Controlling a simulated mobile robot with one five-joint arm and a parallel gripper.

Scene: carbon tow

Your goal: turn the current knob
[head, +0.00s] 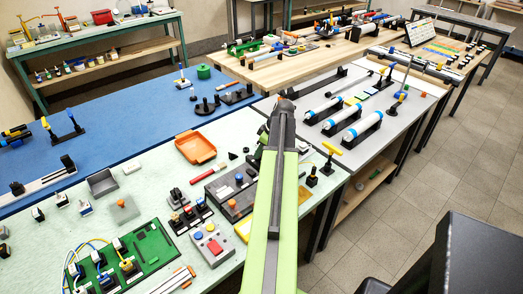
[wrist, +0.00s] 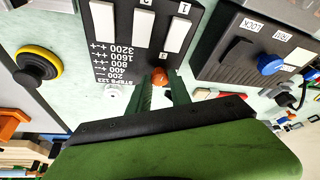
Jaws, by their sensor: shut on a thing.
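In the wrist view a small orange knob (wrist: 159,75) sits at the edge of a dark panel (wrist: 118,45) with white switches and printed step numbers. The panel appears upside down there. My gripper (wrist: 161,84) has its two green fingers at the knob, one on each side, and is shut on it. The lower part of the knob is hidden by the fingers. In the head view my arm reaches across the pale green table, and I cannot make out the fingertips or this knob there.
A dark box with a blue knob (wrist: 270,64) and lettered labels stands right of the panel in the wrist view. A black knob with a yellow ring (wrist: 38,64) is at left. The head view shows an orange tray (head: 196,147) and a green circuit board (head: 148,252).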

